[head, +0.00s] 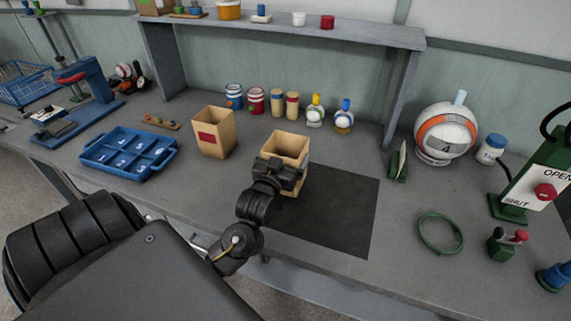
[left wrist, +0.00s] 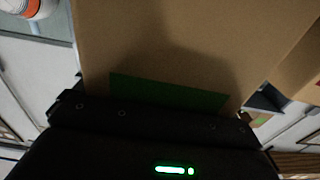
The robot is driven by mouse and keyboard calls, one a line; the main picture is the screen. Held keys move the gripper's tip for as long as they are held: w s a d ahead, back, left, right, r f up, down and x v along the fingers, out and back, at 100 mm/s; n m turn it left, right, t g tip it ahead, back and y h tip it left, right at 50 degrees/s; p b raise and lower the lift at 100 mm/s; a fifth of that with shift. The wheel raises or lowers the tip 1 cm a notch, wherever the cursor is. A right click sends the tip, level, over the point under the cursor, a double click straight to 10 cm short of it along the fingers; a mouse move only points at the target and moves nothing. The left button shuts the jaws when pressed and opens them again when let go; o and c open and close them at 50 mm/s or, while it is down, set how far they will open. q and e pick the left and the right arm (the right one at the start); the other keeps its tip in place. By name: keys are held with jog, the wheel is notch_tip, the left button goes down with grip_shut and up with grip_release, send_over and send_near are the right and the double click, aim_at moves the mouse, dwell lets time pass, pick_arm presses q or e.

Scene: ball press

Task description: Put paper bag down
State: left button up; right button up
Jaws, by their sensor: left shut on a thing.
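My left gripper (head: 281,172) is shut on an open-topped brown paper bag (head: 289,145), on its near side. The bag is upright over the left part of the dark mat (head: 345,215). I cannot tell whether its base touches the mat, as the gripper and wrist hide much of it. In the left wrist view the bag's brown side (left wrist: 185,45) fills the upper middle, with a green label (left wrist: 170,93) just above the gripper body. My right gripper is not in view.
A second paper bag (head: 215,132) with a red label stands left of the held one. A blue divided tray (head: 158,178) is farther left. Jars and bottles stand behind, below a shelf (head: 290,32). The mat's right part is clear; a green ring (head: 462,238) lies beyond it.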

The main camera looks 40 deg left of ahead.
pick_arm(q)
notch_tip(320, 180, down, 3)
jog(key=shift+r, duration=0.2)
jog(key=shift+f, duration=0.15)
jog(key=shift+f, duration=0.15)
jog(key=o, duration=0.6)
jog(key=shift+r, duration=0.2)
jog(key=b+v, duration=0.1)
jog(key=v, duration=1.1)
